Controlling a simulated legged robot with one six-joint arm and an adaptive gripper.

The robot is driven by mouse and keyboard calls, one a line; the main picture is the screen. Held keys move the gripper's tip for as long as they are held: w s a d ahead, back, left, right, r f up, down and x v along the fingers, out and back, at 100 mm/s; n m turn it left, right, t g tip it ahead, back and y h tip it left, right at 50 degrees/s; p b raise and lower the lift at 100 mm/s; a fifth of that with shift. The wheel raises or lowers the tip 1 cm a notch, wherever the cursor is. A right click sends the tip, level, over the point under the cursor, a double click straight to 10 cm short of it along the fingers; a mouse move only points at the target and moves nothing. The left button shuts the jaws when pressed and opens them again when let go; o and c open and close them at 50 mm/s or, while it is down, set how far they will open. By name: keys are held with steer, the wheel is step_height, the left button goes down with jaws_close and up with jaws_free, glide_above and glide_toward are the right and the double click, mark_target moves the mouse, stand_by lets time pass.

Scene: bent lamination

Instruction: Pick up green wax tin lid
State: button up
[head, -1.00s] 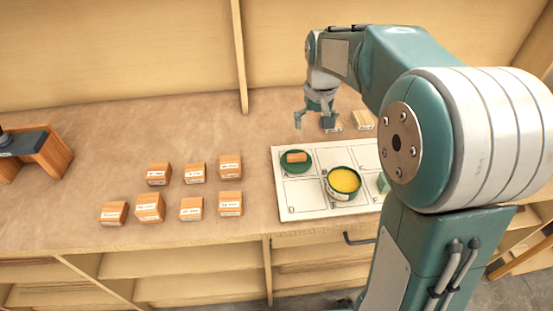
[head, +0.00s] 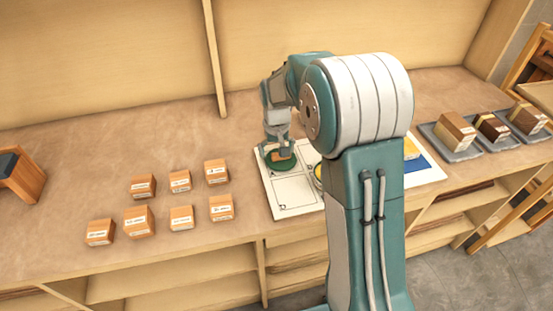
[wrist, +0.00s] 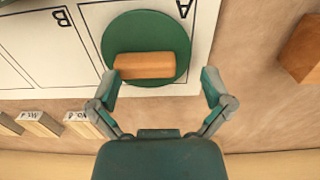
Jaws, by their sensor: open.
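The green wax tin lid (wrist: 147,32) is a flat green disc with a wooden block handle (wrist: 144,65) across it. It lies on the square marked A of a white gridded sheet (wrist: 87,80). In the head view the lid (head: 273,163) is partly covered by my gripper (head: 278,146). In the wrist view my open gripper (wrist: 162,88) has one finger at each side of the handle, with gaps on both sides. I cannot tell how high the fingertips are above the lid. The open tin with yellow wax (head: 318,172) is mostly hidden behind my arm.
Several labelled wooden blocks (head: 180,181) stand on the bench left of the sheet. Grey trays (head: 462,151) with dark-topped blocks stand at the right. Small labelled blocks (wrist: 40,124) lie near the sheet in the wrist view. A wooden back panel rises behind the bench.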

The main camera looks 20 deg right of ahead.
steer(key=shift+d+f, duration=0.25)
steer(key=shift+f, duration=0.25)
steer(key=shift+d+f, duration=0.25)
steer(key=shift+d, duration=0.55)
steer(key=c, duration=0.4)
steer(key=shift+a, duration=0.7)
jaws_close()
steer(key=shift+s+d, duration=0.1)
steer(key=shift+d, duration=0.4)
steer(key=shift+r, duration=0.45)
steer(key=r, duration=0.2)
steer(key=shift+a+r, duration=0.2)
steer(key=shift+r, duration=0.1)
steer(key=s+d+r, duration=0.2)
steer(key=s+r, duration=0.3)
steer(key=s, duration=0.1)
steer(key=s+d+r, duration=0.3)
steer(key=s+r, duration=0.1)
steer(key=s, duration=0.2)
steer(key=shift+s+d+r, duration=0.3)
steer(key=shift+d+r, duration=0.05)
